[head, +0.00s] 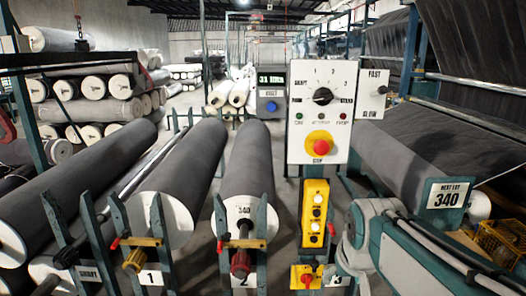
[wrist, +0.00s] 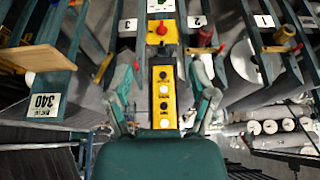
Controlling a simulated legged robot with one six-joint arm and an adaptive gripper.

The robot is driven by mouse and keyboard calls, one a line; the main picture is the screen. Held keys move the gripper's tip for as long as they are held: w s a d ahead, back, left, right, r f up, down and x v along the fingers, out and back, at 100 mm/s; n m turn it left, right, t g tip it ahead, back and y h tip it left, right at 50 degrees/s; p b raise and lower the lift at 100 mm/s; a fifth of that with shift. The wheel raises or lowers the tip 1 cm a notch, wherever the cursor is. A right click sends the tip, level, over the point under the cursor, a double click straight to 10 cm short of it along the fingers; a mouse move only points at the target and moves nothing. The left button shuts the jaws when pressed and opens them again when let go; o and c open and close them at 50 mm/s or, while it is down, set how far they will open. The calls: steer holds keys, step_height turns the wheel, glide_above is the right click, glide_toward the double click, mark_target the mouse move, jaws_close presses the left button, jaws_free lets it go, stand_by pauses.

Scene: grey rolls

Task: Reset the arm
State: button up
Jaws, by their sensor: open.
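My gripper (wrist: 165,75) is open in the wrist view, its two fingers spread to either side with nothing held. A yellow button box (wrist: 164,98) shows between the fingers, apart from them as far as I can tell. In the head view the same yellow box (head: 314,213) hangs below the white control panel (head: 323,112). My arm (head: 400,245) is folded low at the right of the head view, right of the yellow box. My fingertips are not clearly seen there.
Grey rolls (head: 248,165) lie in numbered green racks to the left and centre. A red-and-yellow stop button (head: 319,146) is on the panel. A yellow box with a red knob (head: 306,277) sits low. Loom with grey cloth (head: 420,160) and yellow crate (head: 500,243) stand right.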

steer(key=s+f+t, duration=0.1)
steer(key=s+f, duration=0.2)
steer(key=s, duration=1)
steer(key=shift+s, duration=0.3)
stand_by(1.5)
